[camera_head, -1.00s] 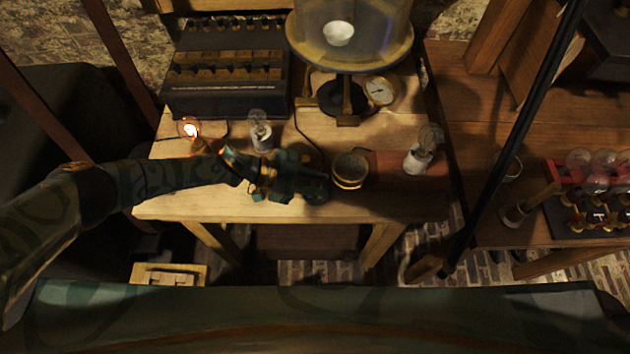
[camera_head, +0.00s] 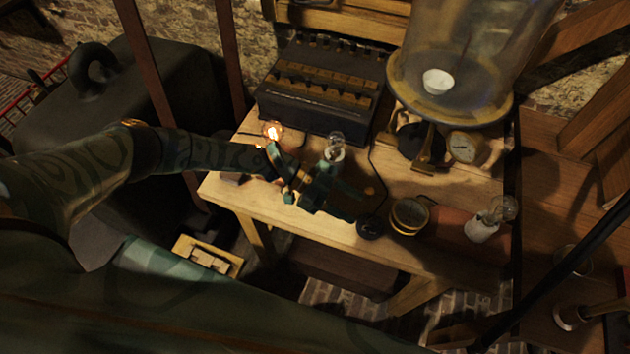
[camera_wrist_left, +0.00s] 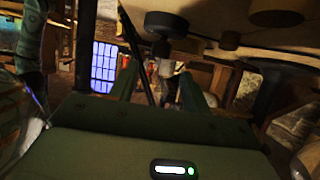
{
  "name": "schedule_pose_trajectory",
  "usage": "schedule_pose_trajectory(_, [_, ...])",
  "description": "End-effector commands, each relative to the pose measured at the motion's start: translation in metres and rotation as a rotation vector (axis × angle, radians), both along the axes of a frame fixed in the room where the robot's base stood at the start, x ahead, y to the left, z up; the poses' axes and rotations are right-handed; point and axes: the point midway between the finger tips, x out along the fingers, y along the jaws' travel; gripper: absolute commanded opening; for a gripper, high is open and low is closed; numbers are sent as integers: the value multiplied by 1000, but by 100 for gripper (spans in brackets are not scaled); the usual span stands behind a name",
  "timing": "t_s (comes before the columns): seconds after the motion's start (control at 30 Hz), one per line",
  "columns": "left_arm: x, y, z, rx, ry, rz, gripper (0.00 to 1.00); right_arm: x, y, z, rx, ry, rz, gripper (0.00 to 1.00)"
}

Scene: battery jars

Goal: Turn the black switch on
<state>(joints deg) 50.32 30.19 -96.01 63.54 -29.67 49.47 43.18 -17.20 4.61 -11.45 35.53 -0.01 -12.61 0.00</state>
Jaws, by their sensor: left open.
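A small round black knob, which looks like the black switch (camera_head: 370,227), is near the front edge of the wooden table (camera_head: 290,233), left of a round brass-rimmed container (camera_head: 409,216). In the left wrist view a round black knob (camera_wrist_left: 167,24) shows near the top, beyond the fingers. My left gripper (camera_head: 352,203) is over the table, left of the black knob, with its fingers apart and nothing seen between them. Its fingers (camera_wrist_left: 162,82) also show apart in the left wrist view. I cannot tell the switch's position. My right gripper is out of view.
A lit bulb (camera_head: 273,132) and an unlit bulb (camera_head: 335,148) stand close behind my left gripper. A dark battery box (camera_head: 315,108), a glass bell jar (camera_head: 460,50) and a gauge (camera_head: 462,147) are at the back. Another bulb (camera_head: 483,227) is at the right.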

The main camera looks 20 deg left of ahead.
Motion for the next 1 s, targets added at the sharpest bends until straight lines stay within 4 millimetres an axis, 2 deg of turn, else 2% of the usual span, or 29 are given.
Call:
schedule_pose_trajectory(0.03, [1, 14, 7, 2, -3, 3, 48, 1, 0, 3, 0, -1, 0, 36])
schedule_pose_trajectory(0.2, [2, 53, 22, 2, -2, 1, 48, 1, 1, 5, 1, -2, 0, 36])
schedule_pose_trajectory(0.4, [2, 79, 33, 0, -1, 0, 48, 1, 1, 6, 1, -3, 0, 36])
schedule_pose_trajectory(0.53, [2, 85, 36, 0, -1, -1, 48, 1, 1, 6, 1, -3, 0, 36])
schedule_pose_trajectory(1.0, [2, 85, 36, 0, -1, -1, 48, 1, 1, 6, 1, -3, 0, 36])
